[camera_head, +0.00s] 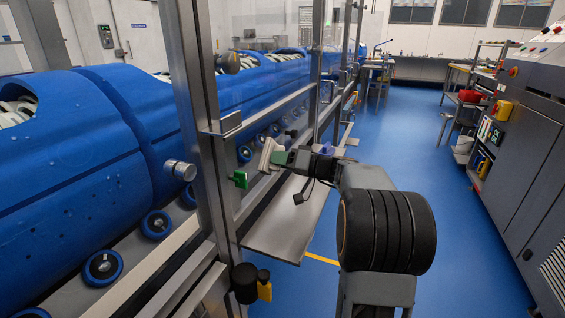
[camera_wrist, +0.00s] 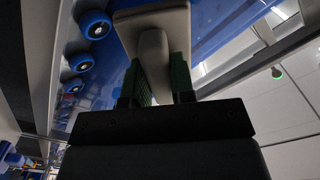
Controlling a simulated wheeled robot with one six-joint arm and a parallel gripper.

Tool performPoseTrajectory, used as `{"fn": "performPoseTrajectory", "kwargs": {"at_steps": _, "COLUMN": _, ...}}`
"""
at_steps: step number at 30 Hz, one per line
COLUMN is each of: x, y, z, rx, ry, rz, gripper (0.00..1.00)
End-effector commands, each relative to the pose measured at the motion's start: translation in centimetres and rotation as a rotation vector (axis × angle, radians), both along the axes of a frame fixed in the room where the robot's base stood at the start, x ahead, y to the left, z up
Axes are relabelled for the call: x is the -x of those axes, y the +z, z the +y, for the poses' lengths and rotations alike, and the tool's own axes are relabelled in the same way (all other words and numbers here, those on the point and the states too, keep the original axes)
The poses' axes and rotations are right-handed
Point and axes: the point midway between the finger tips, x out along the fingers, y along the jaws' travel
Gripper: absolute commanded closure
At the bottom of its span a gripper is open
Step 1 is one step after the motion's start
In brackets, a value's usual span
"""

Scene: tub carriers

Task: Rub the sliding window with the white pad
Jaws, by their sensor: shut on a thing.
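The white pad (camera_head: 268,154) is at the end of my gripper (camera_head: 284,158) in the head view, in front of the sliding window (camera_head: 281,115). In the wrist view, the green fingers of my gripper (camera_wrist: 157,85) are shut on the grey handle at the back of the pad (camera_wrist: 183,22). The pad's face points away from me toward the glass. I cannot tell whether it touches the pane. The window is clear glass in a metal frame, with blue tub carriers visible behind it.
A metal ledge (camera_head: 285,222) lies below the window. A green latch (camera_head: 239,179) and a metal post (camera_head: 205,120) stand left of my gripper. A grey control cabinet (camera_head: 520,150) is at the right. The blue floor (camera_head: 420,150) between is mostly clear.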

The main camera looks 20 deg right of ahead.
Motion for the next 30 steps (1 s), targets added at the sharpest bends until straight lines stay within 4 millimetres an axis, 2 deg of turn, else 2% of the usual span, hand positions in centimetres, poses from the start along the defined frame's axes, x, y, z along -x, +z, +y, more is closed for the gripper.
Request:
{"fn": "performPoseTrajectory", "kwargs": {"at_steps": 6, "x": 1.3, "y": -0.4, "z": 1.5, "rx": 0.002, "ry": 0.003, "rz": -0.001, "gripper": 0.96}}
{"fn": "performPoseTrajectory", "kwargs": {"at_steps": 12, "x": 1.9, "y": -0.2, "z": 2.3, "rx": 0.002, "ry": 0.003, "rz": -0.001, "gripper": 0.96}}
{"fn": "performPoseTrajectory", "kwargs": {"at_steps": 17, "x": 2.0, "y": 0.2, "z": 2.3, "rx": 0.002, "ry": 0.003, "rz": -0.001, "gripper": 0.96}}
{"fn": "performPoseTrajectory", "kwargs": {"at_steps": 30, "x": 2.0, "y": 2.7, "z": 2.1, "rx": 0.001, "ry": 0.001, "rz": -0.001, "gripper": 0.96}}
